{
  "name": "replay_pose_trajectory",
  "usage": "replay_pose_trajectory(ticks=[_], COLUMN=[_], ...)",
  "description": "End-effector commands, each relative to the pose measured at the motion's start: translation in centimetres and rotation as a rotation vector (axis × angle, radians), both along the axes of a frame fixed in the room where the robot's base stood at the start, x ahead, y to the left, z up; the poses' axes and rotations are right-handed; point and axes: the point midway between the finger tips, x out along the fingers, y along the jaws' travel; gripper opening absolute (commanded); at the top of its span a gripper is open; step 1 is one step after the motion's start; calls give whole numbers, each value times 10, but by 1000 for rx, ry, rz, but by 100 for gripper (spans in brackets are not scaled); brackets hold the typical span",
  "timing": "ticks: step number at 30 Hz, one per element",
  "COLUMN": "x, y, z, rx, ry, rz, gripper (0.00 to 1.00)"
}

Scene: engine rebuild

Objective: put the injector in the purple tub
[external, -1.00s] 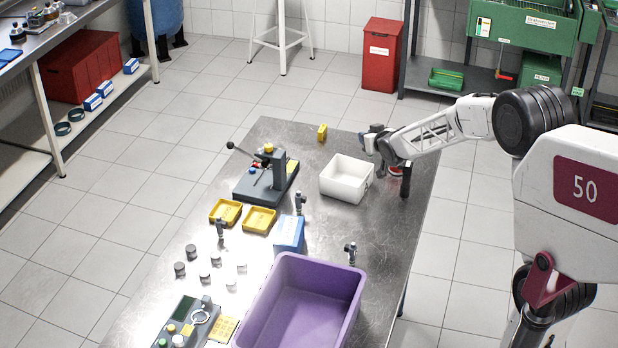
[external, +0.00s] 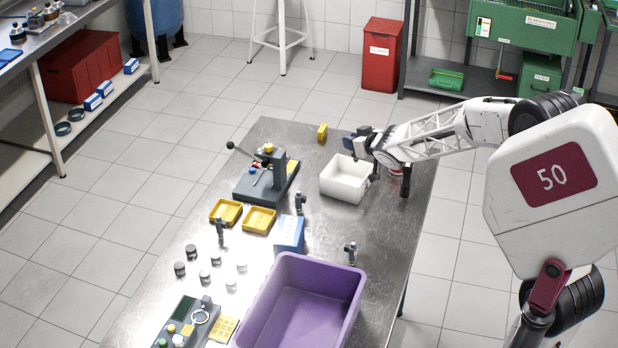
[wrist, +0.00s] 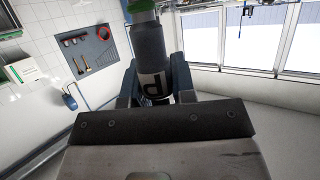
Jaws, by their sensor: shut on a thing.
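My gripper (external: 354,145) is over the white bin's back edge, in the far part of the table in the external view. I cannot tell for sure whether this is an injector. The purple tub (external: 302,312) is open and looks empty at the table's near end. Several small dark-and-metal upright parts that look like injectors stand on the table: one by the blue box (external: 300,202), one left of it (external: 220,232), one beyond the tub (external: 350,253).
The white bin (external: 345,180) is below my gripper. A blue box (external: 289,233) stands between it and the tub. A grey press (external: 265,188), yellow trays (external: 259,220), several small cylinders and a control box (external: 185,320) are at the left. The table's right side is mostly clear.

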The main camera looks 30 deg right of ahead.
Motion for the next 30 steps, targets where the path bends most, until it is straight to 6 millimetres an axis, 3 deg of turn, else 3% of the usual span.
replay_pose_trajectory(ticks=[11, 21, 30], x=[-69, -160, -243], y=[86, 163, 211], z=[34, 50, 53], rx=[-1, -1, 1], ry=[-3, -2, -3], rz=[252, 536, 767], gripper=[1, 1, 1])
